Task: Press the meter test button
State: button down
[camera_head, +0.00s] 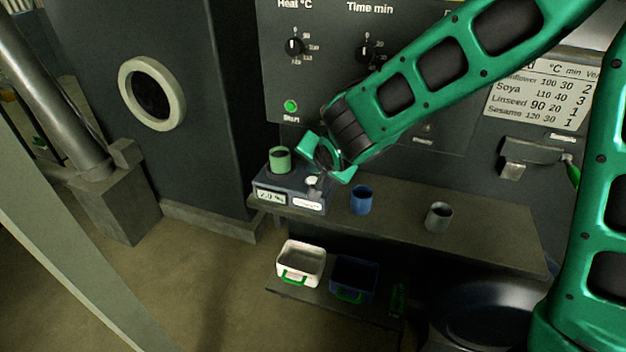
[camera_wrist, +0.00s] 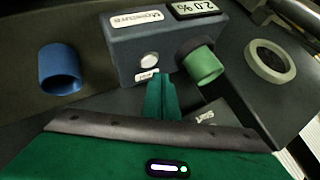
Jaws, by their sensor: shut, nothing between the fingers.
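The meter (camera_head: 267,184) is a dark blue-grey box on the shelf, and it also fills the top of the wrist view (camera_wrist: 128,38). Its display (camera_wrist: 196,8) reads 2.0 %, beside a white Moisture label. The round, pale test button (camera_wrist: 149,59) has a small white tag at its edge. A green cup (camera_head: 280,159) sits in the meter's round holder. My gripper (camera_wrist: 162,78) is shut and empty, its fingertips very near the button and tag. I cannot tell whether they touch. In the head view my gripper (camera_head: 320,178) is over the meter's right part.
A blue cup (camera_head: 361,199) and a grey cup (camera_head: 438,217) stand on the shelf (camera_head: 480,240) right of the meter. A white bin (camera_head: 301,262) and a dark blue bin (camera_head: 354,278) are below. The control panel (camera_head: 285,75) rises behind.

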aim_at(314, 182)
jog(key=shift+r, duration=2.25)
jog(key=shift+d, duration=0.1)
jog(key=s+d+r+g+h, duration=0.15)
jog(key=s+d, duration=0.35)
jog(key=d, duration=0.9)
jog(key=s+d+f+g+h, duration=0.1)
jog(key=s+d+g+h, duration=0.3)
jog(key=d, duration=1.1)
jog(key=s+d+g+y, duration=0.1)
jog(key=s+d, duration=0.4)
jog(key=s, duration=0.8)
jog(key=s+d+g+y, duration=0.2)
jog(key=s+d, duration=0.3)
jog(key=s, duration=0.8)
jog(key=shift+d+m, duration=0.2)
jog(key=shift+m, duration=0.1)
jog(key=shift+d+g, duration=0.1)
jog(key=shift+g, duration=0.15)
